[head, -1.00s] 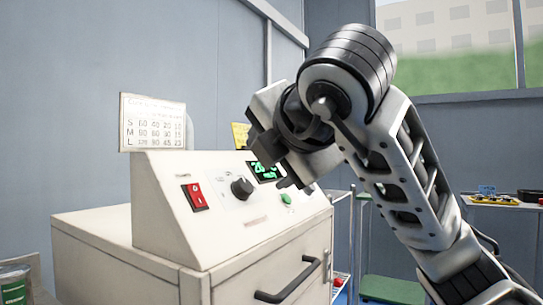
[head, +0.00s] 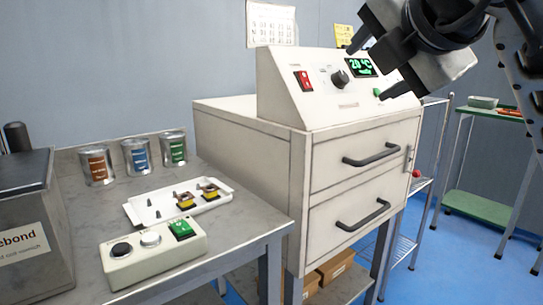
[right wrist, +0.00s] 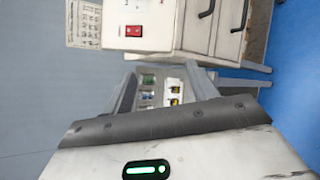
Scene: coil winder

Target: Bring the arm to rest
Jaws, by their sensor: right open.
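My right gripper (head: 367,70) is at the upper right of the head view, its fingers apart with nothing between them. It overlaps the front panel of the white winder console (head: 330,108) in the picture; I cannot tell that it touches it. The console has a red switch (head: 304,80), a dark knob (head: 339,78) and a green display (head: 361,66) reading 20 °C. In the right wrist view my open fingers (right wrist: 160,82) frame the tabletop items, with the red switch (right wrist: 134,31) beyond. My left gripper is not in view.
A grey table (head: 235,222) at left holds three cans (head: 139,155), a white parts tray (head: 165,211), a button box (head: 153,255) and a dark-lidded box (head: 28,225). Two drawers (head: 362,158) under the console are shut. A trolley (head: 482,208) stands at right on blue floor.

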